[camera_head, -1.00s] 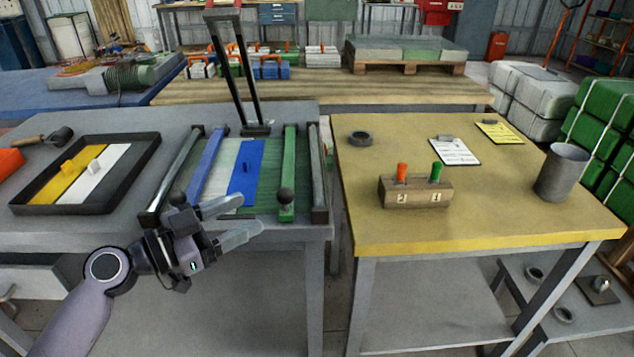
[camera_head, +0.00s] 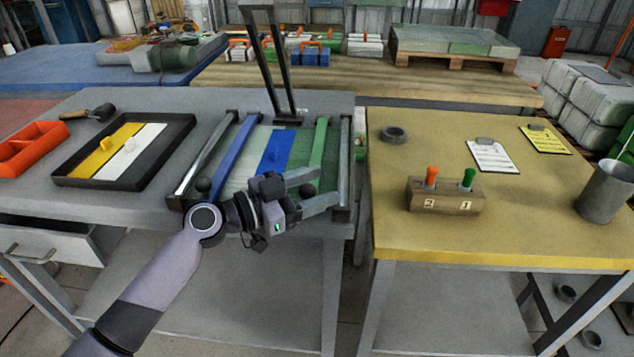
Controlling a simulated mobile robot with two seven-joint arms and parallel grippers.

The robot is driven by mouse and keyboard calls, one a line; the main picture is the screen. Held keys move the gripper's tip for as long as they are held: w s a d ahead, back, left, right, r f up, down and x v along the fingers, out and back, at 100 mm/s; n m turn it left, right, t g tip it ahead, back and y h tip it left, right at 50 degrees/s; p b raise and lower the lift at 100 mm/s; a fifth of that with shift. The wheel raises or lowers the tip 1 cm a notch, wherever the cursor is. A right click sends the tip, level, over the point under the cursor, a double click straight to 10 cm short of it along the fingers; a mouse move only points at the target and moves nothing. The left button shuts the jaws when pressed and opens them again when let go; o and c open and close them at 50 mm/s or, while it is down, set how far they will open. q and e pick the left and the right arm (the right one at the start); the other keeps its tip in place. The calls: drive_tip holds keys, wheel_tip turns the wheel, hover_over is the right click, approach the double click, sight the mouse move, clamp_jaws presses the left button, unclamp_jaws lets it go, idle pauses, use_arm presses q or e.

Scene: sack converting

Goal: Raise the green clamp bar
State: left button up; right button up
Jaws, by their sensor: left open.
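The green clamp bar (camera_head: 319,143) lies low across the right part of the clamping frame on the grey table, running front to back. Its front end is hidden behind my left gripper (camera_head: 326,187), which is open. The fingers point right and overlap the bar's front end in the picture. My right gripper is not in view.
A blue strip (camera_head: 277,151) lies in the frame between the bars. A tall dark upright frame (camera_head: 268,62) stands behind. A black tray (camera_head: 183,126) with yellow and white strips is at left. The yellow-topped table (camera_head: 400,225) at right carries a wooden block (camera_head: 445,196) with orange and green pegs.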

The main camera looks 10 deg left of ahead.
use_arm(q)
drive_tip(key=shift+w+d, duration=0.15)
drive_tip(key=shift+d, duration=0.1)
clamp_jaws()
drive_tip(key=shift+w+r+p, duration=0.1)
drive_tip(key=shift+r+p, duration=0.6)
drive_tip(key=w+r+n+g+y+p, duration=0.1)
drive_tip(key=w+r+p, duration=0.3)
drive_tip(key=r, duration=0.4)
drive_tip(key=w+r+n+g+y+p, duration=0.1)
drive_tip(key=w+r+n+p, duration=0.3)
drive_tip(key=r, duration=0.5)
drive_tip(key=shift+r+g+p, duration=0.3)
drive_tip(key=shift+g+p, duration=0.2)
drive_tip(key=shift+p, duration=0.25)
